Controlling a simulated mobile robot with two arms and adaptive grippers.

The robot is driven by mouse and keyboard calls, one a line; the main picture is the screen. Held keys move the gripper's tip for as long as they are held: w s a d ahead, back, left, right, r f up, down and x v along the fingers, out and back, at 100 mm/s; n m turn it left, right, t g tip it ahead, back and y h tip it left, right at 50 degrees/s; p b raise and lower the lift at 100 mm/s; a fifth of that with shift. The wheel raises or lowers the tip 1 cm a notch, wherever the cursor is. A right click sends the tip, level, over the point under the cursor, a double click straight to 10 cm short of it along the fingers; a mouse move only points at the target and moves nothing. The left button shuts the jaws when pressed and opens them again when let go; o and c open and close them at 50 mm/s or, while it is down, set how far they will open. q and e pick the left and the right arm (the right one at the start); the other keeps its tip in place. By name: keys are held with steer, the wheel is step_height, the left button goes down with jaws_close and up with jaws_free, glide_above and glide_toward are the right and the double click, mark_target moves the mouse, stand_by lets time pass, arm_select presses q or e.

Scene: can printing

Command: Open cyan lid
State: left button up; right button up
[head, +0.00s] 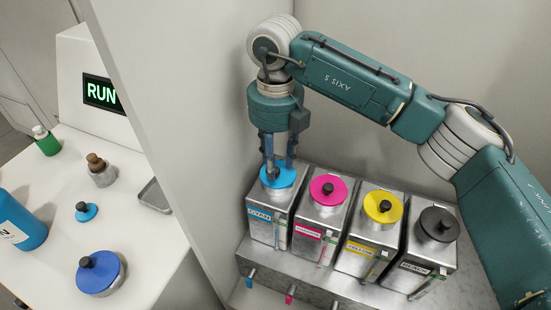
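The cyan lid (284,180) sits on the metal cyan tank (261,222), the leftmost in a row on the right. My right gripper (279,166) points down from above, with its fingers at the knob of the cyan lid. The fingers hide most of the knob, so I cannot tell whether they are closed on it. The lid looks level and seated on the tank. My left gripper is not in view.
Tanks with a magenta lid (328,190), a yellow lid (383,206) and a black lid (439,224) stand to the right. A white partition (165,130) separates them from a counter with a blue bottle (18,224), a blue-lidded pot (100,273) and a small tray (154,195).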

steer(key=shift+s+f, duration=0.1)
steer(key=shift+f, duration=0.45)
jaws_close()
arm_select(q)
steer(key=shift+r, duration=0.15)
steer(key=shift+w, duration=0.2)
